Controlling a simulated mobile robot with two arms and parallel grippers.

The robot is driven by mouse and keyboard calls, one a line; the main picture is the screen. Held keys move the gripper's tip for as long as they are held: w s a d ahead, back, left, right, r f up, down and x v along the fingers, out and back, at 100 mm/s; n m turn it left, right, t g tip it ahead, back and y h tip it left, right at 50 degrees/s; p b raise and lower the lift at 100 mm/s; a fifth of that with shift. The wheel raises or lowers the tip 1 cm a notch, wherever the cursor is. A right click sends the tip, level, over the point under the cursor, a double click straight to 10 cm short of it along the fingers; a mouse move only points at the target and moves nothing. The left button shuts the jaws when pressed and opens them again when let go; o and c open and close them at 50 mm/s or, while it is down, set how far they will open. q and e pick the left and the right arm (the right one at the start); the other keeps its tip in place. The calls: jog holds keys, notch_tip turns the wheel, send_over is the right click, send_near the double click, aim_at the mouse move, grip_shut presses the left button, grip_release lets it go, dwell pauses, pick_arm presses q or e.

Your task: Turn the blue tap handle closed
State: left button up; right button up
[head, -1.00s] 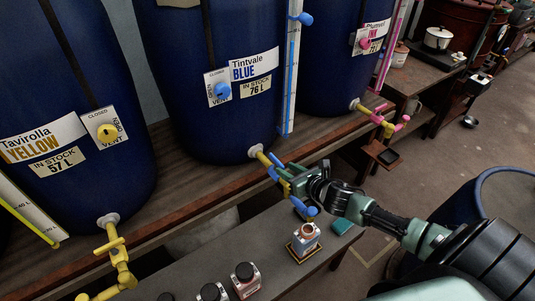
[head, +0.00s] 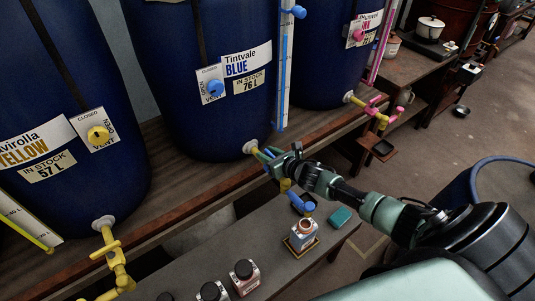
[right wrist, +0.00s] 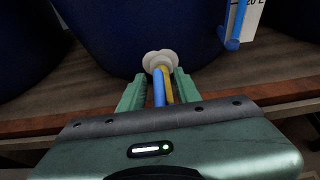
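The blue tap comes from the pale flange (head: 250,147) at the foot of the Tintvale BLUE vat (head: 190,90). Its yellow pipe (right wrist: 168,82) and blue handle (right wrist: 158,90) show side by side in the right wrist view, the handle running roughly along the pipe. My right gripper (right wrist: 160,88) is open, its green fingers on either side of handle and pipe; I cannot tell whether they touch. In the head view the right gripper (head: 268,158) covers most of the tap. The blue outlet end (head: 302,204) hangs below. My left gripper is not in view.
An open jar (head: 303,235) stands under the blue outlet on the lower bench (head: 270,270), with a teal block (head: 341,216) beside it. Several dark-lidded jars (head: 244,270) stand nearer. The yellow tap (head: 112,258) is at left, the pink tap (head: 376,112) at right.

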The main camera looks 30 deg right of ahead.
grip_shut()
